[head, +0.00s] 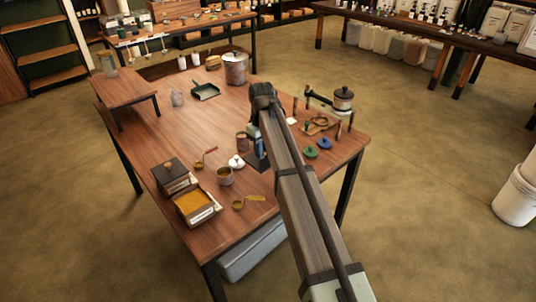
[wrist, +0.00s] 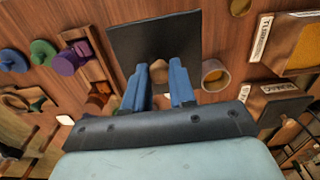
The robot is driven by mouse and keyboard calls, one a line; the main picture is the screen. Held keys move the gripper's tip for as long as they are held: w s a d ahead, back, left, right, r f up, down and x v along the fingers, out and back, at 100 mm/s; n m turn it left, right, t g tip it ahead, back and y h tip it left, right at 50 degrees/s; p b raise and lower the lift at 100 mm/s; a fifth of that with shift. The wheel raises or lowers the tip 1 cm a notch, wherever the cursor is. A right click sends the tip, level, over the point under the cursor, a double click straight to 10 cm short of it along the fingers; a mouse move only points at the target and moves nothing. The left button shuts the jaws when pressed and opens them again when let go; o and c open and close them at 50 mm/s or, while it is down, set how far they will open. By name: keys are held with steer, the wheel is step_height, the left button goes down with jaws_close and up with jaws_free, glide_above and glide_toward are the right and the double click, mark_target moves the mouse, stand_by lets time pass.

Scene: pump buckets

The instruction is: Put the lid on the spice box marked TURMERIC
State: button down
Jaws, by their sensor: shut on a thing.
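My gripper (wrist: 159,76) is shut on the knob of a dark square lid (wrist: 130,42), with a blue finger on each side of the knob. In the head view the lid (head: 256,163) is partly hidden behind my arm and appears held over the table's right-middle part. The open spice box (head: 194,207), full of orange-yellow powder, stands at the table's near left. In the wrist view this box (wrist: 276,62) is at the upper right, and its label seems to read TURMERIC. The lid is apart from it.
A second spice box with a dark lid on (head: 172,174) stands just behind the open one. Green (head: 310,152) and blue (head: 325,143) knobbed pieces are right of my arm.

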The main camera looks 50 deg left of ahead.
steer(key=s+a+r, duration=0.1)
steer(key=s, duration=1.2)
steer(key=s+a+r, duration=0.1)
steer(key=s+a, duration=0.1)
steer(key=s, duration=1.1)
steer(key=shift+a, duration=0.25)
steer(key=shift+s, duration=0.1)
steer(key=shift+f, duration=2)
steer(key=shift+f, duration=0.65)
steer(key=c, duration=0.8)
jaws_free()
steer(key=shift+c, duration=0.2)
steer(key=shift+r, duration=0.1)
